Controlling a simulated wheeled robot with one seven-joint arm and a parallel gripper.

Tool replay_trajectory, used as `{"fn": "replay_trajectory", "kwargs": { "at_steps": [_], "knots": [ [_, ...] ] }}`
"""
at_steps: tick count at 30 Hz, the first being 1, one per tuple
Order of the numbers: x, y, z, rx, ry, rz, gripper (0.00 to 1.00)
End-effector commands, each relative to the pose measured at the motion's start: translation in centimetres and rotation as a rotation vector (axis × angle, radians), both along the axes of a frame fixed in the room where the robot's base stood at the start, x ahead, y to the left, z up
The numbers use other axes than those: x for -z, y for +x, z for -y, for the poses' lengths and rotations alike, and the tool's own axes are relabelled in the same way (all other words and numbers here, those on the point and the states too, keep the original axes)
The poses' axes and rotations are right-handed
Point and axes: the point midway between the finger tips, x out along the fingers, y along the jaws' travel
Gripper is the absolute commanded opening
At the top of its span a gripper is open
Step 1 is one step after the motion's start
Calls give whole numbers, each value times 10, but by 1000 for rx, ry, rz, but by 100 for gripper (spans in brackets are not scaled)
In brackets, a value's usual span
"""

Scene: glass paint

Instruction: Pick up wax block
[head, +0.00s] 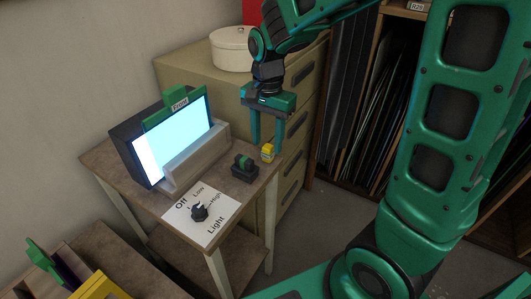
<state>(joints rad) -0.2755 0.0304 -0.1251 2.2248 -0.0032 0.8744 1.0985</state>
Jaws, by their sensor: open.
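A small yellow block (267,153), which looks like the wax block, sits at the right edge of the small side table (224,181). My gripper (267,146) points down over it with its two teal fingers apart. The fingertips appear to be on either side of the yellow block. I cannot tell whether they touch it. A dark block with a green band (244,167) lies on the table just left of and nearer than the yellow one.
A lit light box (173,140) labelled "Front" stands at the table's back left, with a pale ledge before it. A light knob (199,212) on a white label is at the front. A beige drawer cabinet (190,75) with a white pot (231,50) stands behind.

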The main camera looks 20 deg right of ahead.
Motion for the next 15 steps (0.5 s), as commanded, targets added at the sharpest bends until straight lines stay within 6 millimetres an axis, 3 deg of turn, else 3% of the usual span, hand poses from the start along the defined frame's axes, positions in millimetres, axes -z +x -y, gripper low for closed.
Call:
{"fn": "replay_trajectory", "kwargs": {
  "at_steps": [6,15],
  "knots": [
    [26,0,3,-1,-2,-2,44],
    [29,1,3,-1,-1,0,44]
  ]
}}
